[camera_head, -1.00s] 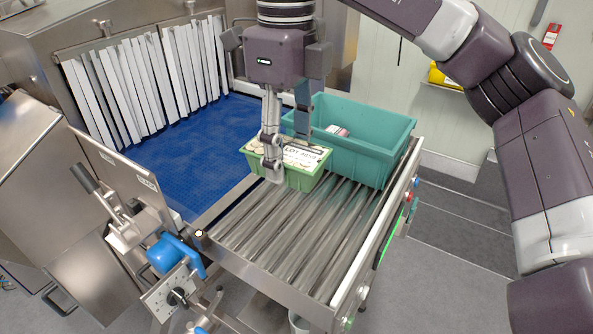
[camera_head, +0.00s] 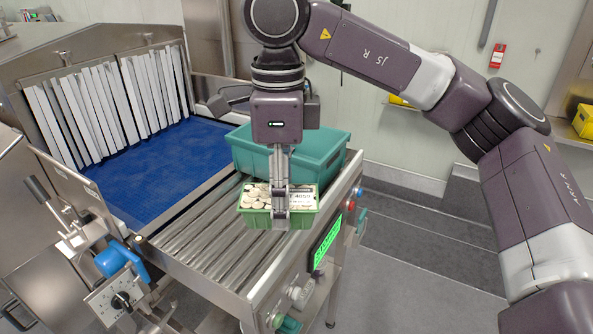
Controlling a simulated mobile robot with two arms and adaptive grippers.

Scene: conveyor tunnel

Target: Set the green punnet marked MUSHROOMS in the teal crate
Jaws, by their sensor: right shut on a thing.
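My right gripper (camera_head: 281,205) is shut on a green punnet (camera_head: 256,217) with a pale printed top showing mushrooms and a partly hidden label. The gripper points down and covers the middle of the punnet. The punnet appears held above the front part of the roller table, in front of the teal crate. The teal crate (camera_head: 325,160) stands behind it at the far end of the rollers, partly hidden by my right gripper and wrist. The inside of the crate is hidden. My left gripper is not in view.
The metal rollers (camera_head: 200,225) are clear to the left of the punnet. A blue conveyor belt (camera_head: 150,175) runs to white strip curtains (camera_head: 100,100) at the left. A frame with buttons and a green display (camera_head: 327,242) edges the right side.

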